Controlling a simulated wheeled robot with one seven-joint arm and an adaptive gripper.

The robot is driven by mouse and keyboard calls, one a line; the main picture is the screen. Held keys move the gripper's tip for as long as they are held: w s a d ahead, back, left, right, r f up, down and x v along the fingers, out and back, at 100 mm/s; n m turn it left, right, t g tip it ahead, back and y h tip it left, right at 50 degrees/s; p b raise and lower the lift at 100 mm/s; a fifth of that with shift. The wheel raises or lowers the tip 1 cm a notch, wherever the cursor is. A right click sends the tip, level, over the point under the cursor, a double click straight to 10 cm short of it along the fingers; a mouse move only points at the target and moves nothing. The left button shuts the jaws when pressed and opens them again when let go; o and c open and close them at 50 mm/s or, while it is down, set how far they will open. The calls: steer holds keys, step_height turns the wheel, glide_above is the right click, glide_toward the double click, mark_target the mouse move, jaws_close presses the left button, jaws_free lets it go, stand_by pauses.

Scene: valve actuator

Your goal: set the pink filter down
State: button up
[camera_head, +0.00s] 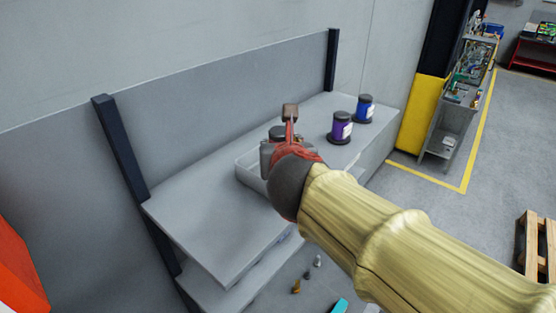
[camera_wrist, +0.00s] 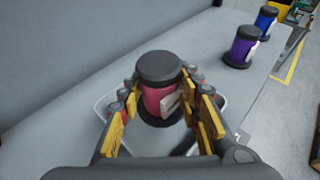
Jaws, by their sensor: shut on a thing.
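The pink filter (camera_wrist: 158,101) is a small cylinder with dark end caps and a pale label, upright in the wrist view. My gripper (camera_wrist: 164,100) is shut on it, with yellow-padded fingers on both sides. A clear, shallow tray (camera_wrist: 104,106) lies below and around the filter in that view. In the head view my gripper (camera_head: 282,146) is over the tray (camera_head: 248,180), and my arm hides most of the filter. I cannot tell whether the filter's base touches the tray floor.
A purple filter (camera_head: 340,127) and a blue filter (camera_head: 364,109) stand on the grey bench (camera_head: 215,220) to the right of the tray. The bench's left part is clear. A wall panel with dark posts (camera_head: 122,150) runs behind it. Small parts (camera_head: 307,274) lie below.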

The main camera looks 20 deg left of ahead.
steer(key=shift+w+a+f, duration=0.1)
steer(key=shift+a+f, duration=0.05)
steer(key=shift+f, duration=0.1)
steer(key=shift+w+a+f+b, duration=0.15)
steer(key=shift+f+b, duration=0.35)
steer(key=shift+f, duration=1.2)
steer(key=shift+f, duration=0.2)
steer(key=o, duration=1.2)
